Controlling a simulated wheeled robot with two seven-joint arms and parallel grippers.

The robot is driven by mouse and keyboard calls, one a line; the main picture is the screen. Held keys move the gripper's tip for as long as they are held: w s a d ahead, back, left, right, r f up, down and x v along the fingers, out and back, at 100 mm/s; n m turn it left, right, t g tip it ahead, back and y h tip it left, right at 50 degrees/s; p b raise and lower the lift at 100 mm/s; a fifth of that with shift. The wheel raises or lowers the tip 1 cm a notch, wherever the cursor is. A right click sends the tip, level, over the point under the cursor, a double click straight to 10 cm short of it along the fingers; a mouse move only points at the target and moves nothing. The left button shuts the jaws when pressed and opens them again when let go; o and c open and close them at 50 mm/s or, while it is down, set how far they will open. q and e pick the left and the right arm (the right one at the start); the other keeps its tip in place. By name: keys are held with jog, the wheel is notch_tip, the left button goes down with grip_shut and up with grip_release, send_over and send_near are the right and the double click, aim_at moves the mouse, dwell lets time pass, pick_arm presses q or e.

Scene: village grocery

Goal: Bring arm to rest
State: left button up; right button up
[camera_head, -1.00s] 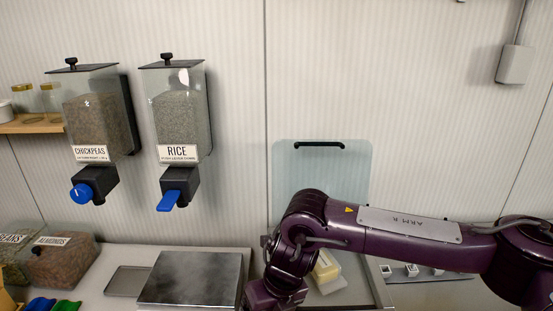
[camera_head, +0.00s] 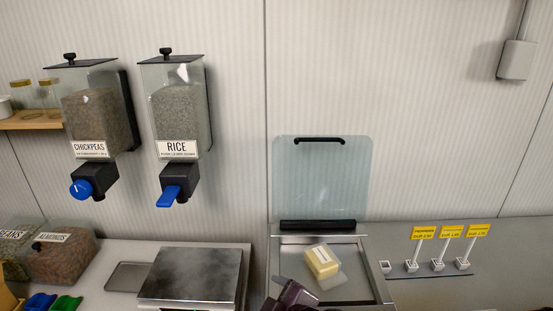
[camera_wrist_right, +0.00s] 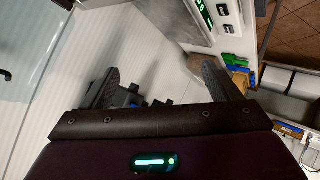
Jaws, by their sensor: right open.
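My right arm shows only as a small purple part at the bottom middle of the head view, in front of the tray with the butter. My right gripper (camera_wrist_right: 160,85) is in the right wrist view, its two dark fingers spread wide apart. Nothing is held between them. Beyond the fingers are a pale surface and some small dark and blue items, too blurred to name. My left gripper is in neither view.
A metal tray (camera_head: 357,292) with a raised clear lid (camera_head: 320,180) holds a yellow butter block (camera_head: 322,262). A steel scale plate (camera_head: 192,277) lies left of it. Rice (camera_head: 180,110) and chickpea (camera_head: 97,115) dispensers hang on the wall. Yellow price tags (camera_head: 451,231) stand at right.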

jog(key=s+d+f+m+g+h, duration=0.3)
jog(key=s+d+f+m, duration=0.35)
jog(key=d, duration=0.45)
jog(key=s+d+f+m+g+h, duration=0.3)
jog(key=s+d+f+m, duration=0.35)
jog(key=d, duration=0.35)
notch_tip(320, 180, down, 29)
jog(key=s+n+g+b, duration=0.1)
jog(key=s+b, duration=0.1)
jog(key=s+d+f, duration=0.2)
jog(key=s+f, duration=0.8)
jog(key=s+d+f+g+b, duration=0.1)
jog(key=s+f, duration=0.9)
jog(key=f, duration=0.1)
jog(key=shift+d+n, duration=0.3)
jog(key=shift+d, duration=0.05)
jog(key=shift+f, duration=0.1)
